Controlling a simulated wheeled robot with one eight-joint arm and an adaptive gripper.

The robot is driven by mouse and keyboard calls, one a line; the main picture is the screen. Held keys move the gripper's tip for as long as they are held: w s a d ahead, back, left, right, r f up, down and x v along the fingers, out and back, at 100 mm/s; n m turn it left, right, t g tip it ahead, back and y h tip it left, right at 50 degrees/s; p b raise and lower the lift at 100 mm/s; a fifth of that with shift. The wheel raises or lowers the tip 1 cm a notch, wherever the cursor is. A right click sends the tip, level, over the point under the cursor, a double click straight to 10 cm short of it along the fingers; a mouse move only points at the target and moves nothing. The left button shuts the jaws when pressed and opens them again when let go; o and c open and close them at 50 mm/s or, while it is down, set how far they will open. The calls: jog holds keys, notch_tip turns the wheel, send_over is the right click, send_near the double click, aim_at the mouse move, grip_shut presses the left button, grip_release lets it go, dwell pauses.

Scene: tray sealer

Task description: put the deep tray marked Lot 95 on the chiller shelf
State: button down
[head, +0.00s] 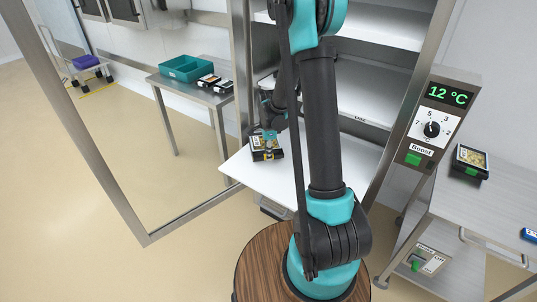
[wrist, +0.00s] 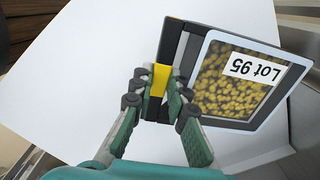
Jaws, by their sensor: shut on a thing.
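The deep tray marked Lot 95 (wrist: 240,75) is black with a pale-rimmed clear top over yellow pieces. Its label reads tilted in the wrist view. My gripper (wrist: 172,90) is shut on the tray's black and yellow grip at its left side. In the head view the tray (head: 266,155) hangs below my gripper (head: 268,130), over the outer part of a white chiller shelf (head: 243,172). I cannot tell whether the tray touches the shelf. My arm hides part of the shelf.
The chiller's framed door (head: 118,195) stands open at left. Upper shelves (head: 375,80) look bare. A control box (head: 436,115) reads 12 °C. Another tray (head: 471,157) sits on the right table (head: 490,205). The left table (head: 192,90) holds a teal bin (head: 187,70) and dark trays (head: 209,80).

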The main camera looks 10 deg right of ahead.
jog(key=c, duration=1.4)
grip_release()
jog(key=shift+c, duration=0.5)
jog(key=shift+c, duration=1.2)
jog(key=shift+r, duration=0.1)
jog(key=shift+r, duration=3.45)
